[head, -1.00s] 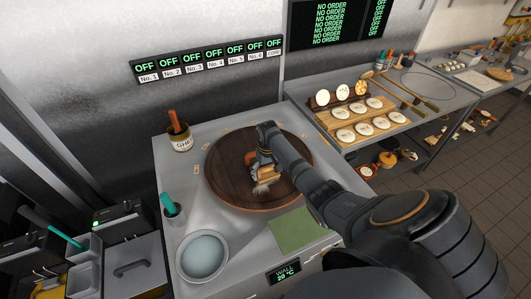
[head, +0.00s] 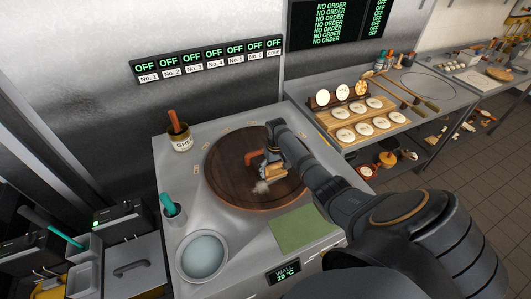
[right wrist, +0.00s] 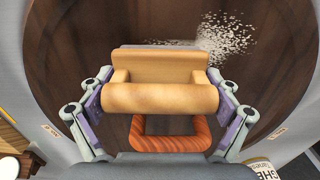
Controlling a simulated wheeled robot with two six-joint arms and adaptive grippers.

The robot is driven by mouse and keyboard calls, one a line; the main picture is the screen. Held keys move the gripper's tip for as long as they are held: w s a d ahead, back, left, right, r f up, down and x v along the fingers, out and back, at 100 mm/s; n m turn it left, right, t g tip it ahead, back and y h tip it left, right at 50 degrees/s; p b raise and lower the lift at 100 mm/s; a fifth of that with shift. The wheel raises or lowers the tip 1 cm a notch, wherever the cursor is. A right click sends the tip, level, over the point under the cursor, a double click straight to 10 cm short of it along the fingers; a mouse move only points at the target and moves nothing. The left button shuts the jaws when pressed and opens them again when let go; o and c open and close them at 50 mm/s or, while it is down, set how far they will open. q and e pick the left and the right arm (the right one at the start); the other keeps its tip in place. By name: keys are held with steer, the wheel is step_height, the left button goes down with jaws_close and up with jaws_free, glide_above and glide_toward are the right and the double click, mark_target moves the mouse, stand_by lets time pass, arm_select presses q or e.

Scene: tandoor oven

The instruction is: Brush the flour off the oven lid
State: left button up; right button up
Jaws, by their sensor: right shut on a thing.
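The oven lid (head: 232,178) is a round dark wooden disc on the grey oven top, and it also fills the right wrist view (right wrist: 75,60). A patch of white flour (head: 261,187) lies on the lid, and shows as scattered specks in the right wrist view (right wrist: 222,38). My right gripper (head: 268,166) is over the lid, shut on a light wooden brush (right wrist: 160,98). The brush head is right by the flour; its bristles are mostly hidden. The lid's reddish wooden handle (right wrist: 170,133) is just beside the brush. My left gripper is out of view.
A ghee pot (head: 181,141) and a small cup with a teal-handled tool (head: 172,211) stand left of the lid. A bowl (head: 203,257) and a green cloth (head: 302,229) are at the front. A wooden rack with round pieces (head: 357,117) is to the right.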

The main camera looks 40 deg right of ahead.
mark_target(268, 173)
steer(key=shift+a+f, duration=0.1)
steer(key=shift+f, duration=0.1)
steer(key=shift+f+b, duration=0.45)
steer(key=shift+f, duration=0.05)
steer(key=shift+s+d+r, duration=0.1)
steer(key=shift+s+d, duration=0.05)
steer(key=shift+d, duration=0.5)
steer(key=shift+s+d, duration=0.15)
steer(key=shift+d, duration=0.5)
steer(key=shift+a, duration=0.15)
steer(key=shift+w+a+p, duration=0.15)
steer(key=shift+w+a, duration=0.05)
steer(key=shift+a, duration=0.6)
steer(key=shift+w+a+p, duration=0.15)
steer(key=shift+w+a, duration=0.05)
steer(key=shift+a, duration=0.6)
steer(key=shift+w+a+p, duration=0.15)
steer(key=shift+w+a, duration=0.05)
steer(key=shift+a, duration=0.6)
steer(key=shift+d, duration=0.1)
